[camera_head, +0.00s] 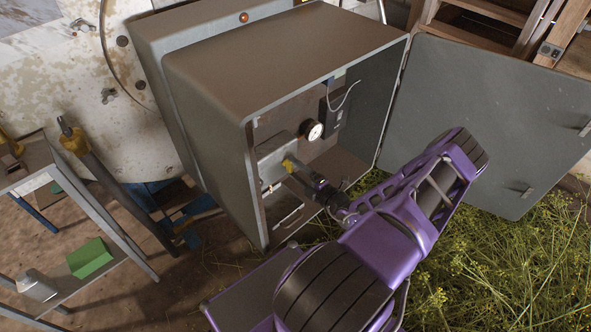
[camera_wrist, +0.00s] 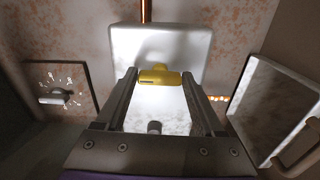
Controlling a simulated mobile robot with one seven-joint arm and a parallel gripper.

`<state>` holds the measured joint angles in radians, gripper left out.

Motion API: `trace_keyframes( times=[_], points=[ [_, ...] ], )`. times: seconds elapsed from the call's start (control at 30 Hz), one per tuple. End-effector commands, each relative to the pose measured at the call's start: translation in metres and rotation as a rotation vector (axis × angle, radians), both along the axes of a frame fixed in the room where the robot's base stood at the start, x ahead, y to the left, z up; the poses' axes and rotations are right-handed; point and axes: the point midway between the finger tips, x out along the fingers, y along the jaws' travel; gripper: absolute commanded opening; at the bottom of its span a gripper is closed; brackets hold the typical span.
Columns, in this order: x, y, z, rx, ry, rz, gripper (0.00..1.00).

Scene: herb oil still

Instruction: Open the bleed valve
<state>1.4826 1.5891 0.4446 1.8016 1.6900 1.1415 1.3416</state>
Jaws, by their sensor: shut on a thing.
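A small yellow valve handle (camera_wrist: 160,76), which I take to be the bleed valve, sits in front of a pale metal box (camera_wrist: 160,42). In the wrist view it lies crosswise between my gripper's (camera_wrist: 159,76) two fingertips, one at each end. My gripper is shut on it. In the head view my purple arm reaches into the open grey cabinet (camera_head: 285,55). There my gripper (camera_head: 292,168) meets the yellow handle (camera_head: 289,163) on the pale box, and the fingers partly hide it.
The cabinet door (camera_head: 490,120) stands open at the right. Inside are a round gauge (camera_head: 313,130) and a dark box (camera_head: 335,118) with a cable. A white lever (camera_wrist: 55,97) is left of the fingers, and a framed panel (camera_wrist: 272,105) is at the right.

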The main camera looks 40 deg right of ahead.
Motion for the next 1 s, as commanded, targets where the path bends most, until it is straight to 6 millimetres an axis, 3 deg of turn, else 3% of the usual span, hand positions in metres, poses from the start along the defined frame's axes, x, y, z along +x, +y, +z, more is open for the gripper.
trace_keyframes(
  times=[0.33,0.37,0.5,0.83,1.0],
  points=[
    [0.0,0.001,0.0,0.008,0.002,0.0,0.15],
    [0.0,0.001,0.0,0.008,0.002,0.0,0.72],
    [0.0,0.001,0.0,0.007,0.001,0.0,0.97],
    [-0.004,0.0,0.0,0.005,0.0,-0.001,1.0],
    [-0.028,-0.003,0.001,0.005,0.002,-0.003,1.0]
  ],
)
